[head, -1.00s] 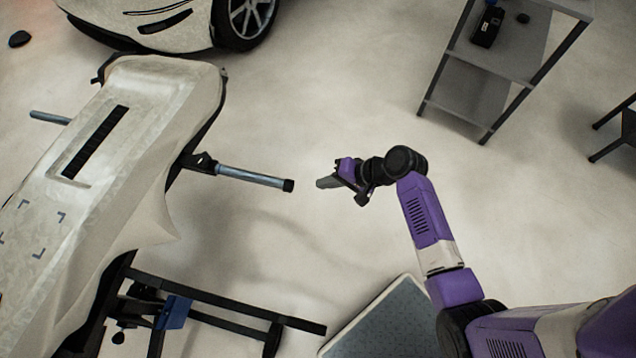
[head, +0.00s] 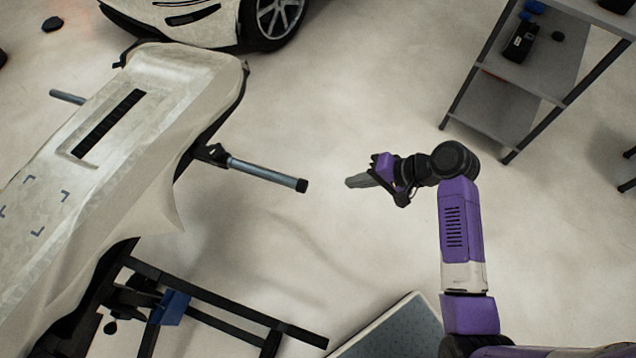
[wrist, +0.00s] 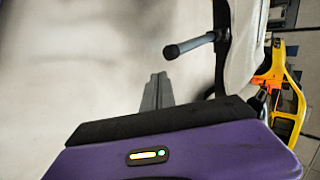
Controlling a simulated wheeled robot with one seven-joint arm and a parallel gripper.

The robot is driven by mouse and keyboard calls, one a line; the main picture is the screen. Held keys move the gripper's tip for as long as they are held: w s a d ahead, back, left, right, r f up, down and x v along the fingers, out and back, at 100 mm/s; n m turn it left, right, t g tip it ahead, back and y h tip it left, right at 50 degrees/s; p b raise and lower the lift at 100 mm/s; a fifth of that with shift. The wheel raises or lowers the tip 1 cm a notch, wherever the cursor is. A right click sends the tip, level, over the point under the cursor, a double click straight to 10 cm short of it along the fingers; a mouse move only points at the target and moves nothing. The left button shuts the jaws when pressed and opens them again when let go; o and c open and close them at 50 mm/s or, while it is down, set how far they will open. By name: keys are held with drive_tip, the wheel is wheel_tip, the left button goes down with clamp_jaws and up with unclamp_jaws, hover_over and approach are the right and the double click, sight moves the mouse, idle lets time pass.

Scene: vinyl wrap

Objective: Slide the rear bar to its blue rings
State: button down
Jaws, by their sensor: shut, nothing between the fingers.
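A grey-blue round bar (head: 265,173) with a black end cap sticks out from a black bracket on the right side of a wrapped white panel (head: 185,85). It also shows in the wrist view (wrist: 195,44), above and right of the fingers. A second grey bar end (head: 67,97) shows on the panel's far left side. I cannot tell which is the rear bar, and no blue rings can be made out. My gripper (head: 358,181) is shut and empty, to the right of the near bar's cap and apart from it. Its fingers show in the wrist view (wrist: 157,92).
A black stand (head: 235,312) with a blue block (head: 172,307) is at the lower left. A grey shelf (head: 500,72) stands upper right and a white car (head: 215,22) at the top. A yellow object (wrist: 292,112) is at the wrist view's right.

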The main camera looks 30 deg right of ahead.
sight(306, 183)
drive_tip(key=w+a+r+x, duration=0.1)
drive_tip(key=x, duration=1.1)
drive_tip(key=shift+w+r, duration=0.2)
drive_tip(key=shift+r, duration=0.25)
drive_tip(key=shift+w+a+p, duration=0.35)
drive_tip(key=shift+w+p, duration=0.05)
drive_tip(key=shift+p, duration=0.05)
